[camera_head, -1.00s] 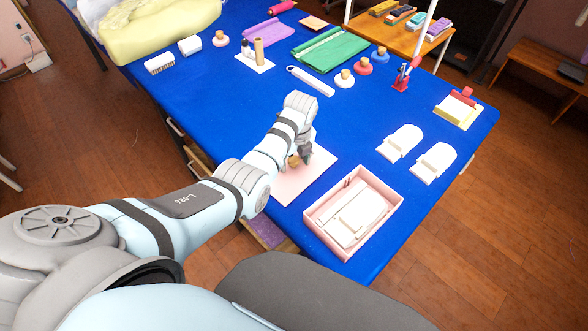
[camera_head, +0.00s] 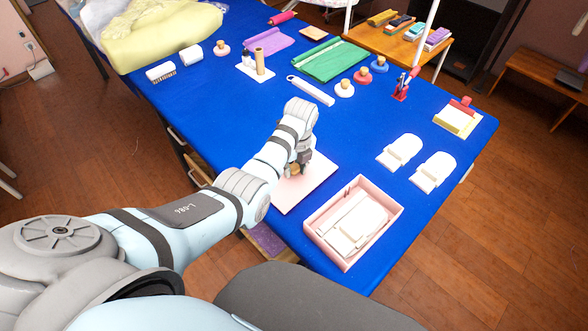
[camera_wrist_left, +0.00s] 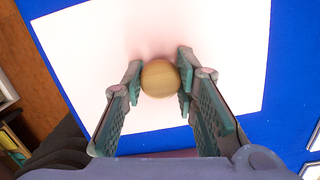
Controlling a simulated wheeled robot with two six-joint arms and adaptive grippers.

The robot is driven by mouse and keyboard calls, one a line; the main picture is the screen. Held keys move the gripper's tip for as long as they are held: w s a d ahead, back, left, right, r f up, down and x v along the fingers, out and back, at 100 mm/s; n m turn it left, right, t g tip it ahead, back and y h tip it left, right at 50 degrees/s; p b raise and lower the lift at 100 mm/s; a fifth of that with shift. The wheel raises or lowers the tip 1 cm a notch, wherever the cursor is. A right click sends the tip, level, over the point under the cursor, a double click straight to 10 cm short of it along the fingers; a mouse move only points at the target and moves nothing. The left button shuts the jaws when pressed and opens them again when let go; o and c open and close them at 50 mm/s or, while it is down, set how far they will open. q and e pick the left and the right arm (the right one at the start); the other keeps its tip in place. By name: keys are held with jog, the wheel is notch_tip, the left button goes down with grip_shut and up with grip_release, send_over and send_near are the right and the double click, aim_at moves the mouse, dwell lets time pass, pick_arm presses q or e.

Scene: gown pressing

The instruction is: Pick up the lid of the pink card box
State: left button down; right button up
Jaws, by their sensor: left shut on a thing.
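The lid (camera_head: 316,182) of the pink card box is a flat pale pink square with a round wooden knob (camera_head: 295,171). In the left wrist view the lid (camera_wrist_left: 215,35) looks almost white. My left gripper (camera_head: 300,163) comes down over the lid, its fingers on both sides of the knob (camera_wrist_left: 160,79). It is shut on the knob; the left wrist view also shows its fingers (camera_wrist_left: 160,74). I cannot tell whether the lid is off the table. The open pink card box (camera_head: 322,248) stands to the right, with white pieces inside. My right gripper is not in view.
A white strip (camera_head: 311,90), a green roll (camera_head: 330,60) and small knobbed discs (camera_head: 345,88) lie farther back. The table's front edge is close to the lid.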

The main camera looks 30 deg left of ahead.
pick_arm(q)
notch_tip(320, 180, up, 15)
jog(key=p, duration=0.3)
notch_tip(320, 180, up, 4)
jog(key=p, duration=0.3)
send_over(294, 166)
jog(key=shift+s, duration=0.1)
jog(key=c, duration=2)
grip_release()
jog(key=shift+c, duration=0.2)
grip_shut()
